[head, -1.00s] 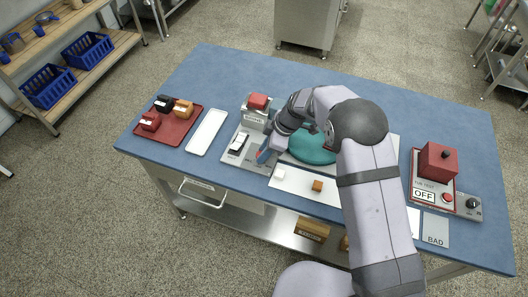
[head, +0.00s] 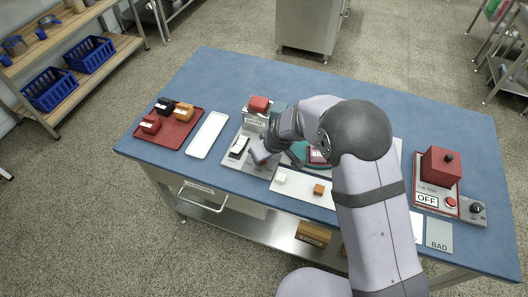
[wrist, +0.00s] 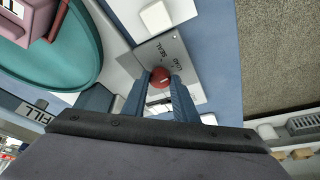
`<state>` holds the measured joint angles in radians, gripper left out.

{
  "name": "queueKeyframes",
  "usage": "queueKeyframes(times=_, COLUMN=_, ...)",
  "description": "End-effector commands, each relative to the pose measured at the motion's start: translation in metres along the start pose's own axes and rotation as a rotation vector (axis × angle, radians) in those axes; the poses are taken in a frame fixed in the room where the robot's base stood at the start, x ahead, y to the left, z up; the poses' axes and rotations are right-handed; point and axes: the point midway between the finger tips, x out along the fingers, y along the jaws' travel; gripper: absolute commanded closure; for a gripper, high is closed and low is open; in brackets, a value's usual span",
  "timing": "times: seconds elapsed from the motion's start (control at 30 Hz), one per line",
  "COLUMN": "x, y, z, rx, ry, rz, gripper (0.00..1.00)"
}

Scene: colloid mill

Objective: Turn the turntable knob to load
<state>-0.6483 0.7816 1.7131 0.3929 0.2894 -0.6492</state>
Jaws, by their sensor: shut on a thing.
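In the wrist view a round red knob (wrist: 160,76) with a pale line on it sits on a grey plate marked LOAD and SEAL. The two blue fingers of my gripper (wrist: 160,88) are shut on the knob, one on each side. In the head view my gripper (head: 262,156) is low over the grey panel, and the knob is hidden there. The teal turntable (wrist: 75,62) is beside the plate, with a pinkish block (wrist: 40,18) on it. In the head view a dark red block (head: 317,156) shows on the turntable, mostly behind my arm.
A black-and-white switch (head: 239,147) and a box with a red top (head: 259,104) stand close to my gripper. A white strip (head: 300,188) carries small blocks in front. A red tray (head: 168,135) and white tray (head: 208,134) lie left, a red tester (head: 440,167) right.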

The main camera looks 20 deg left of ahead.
Motion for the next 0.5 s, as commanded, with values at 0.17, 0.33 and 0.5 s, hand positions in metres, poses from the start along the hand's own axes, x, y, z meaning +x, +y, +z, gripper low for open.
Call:
queueKeyframes(times=0.17, x=-0.0040, y=-0.0015, z=-0.0012, rx=0.069, ry=-0.002, rz=0.028, gripper=0.96)
queueKeyframes(times=0.33, x=-0.0026, y=-0.0018, z=-0.0010, rx=0.114, ry=-0.001, rz=0.046, gripper=0.96)
queueKeyframes(times=0.5, x=-0.0013, y=-0.0016, z=-0.0011, rx=0.137, ry=0.000, rz=0.056, gripper=0.96)
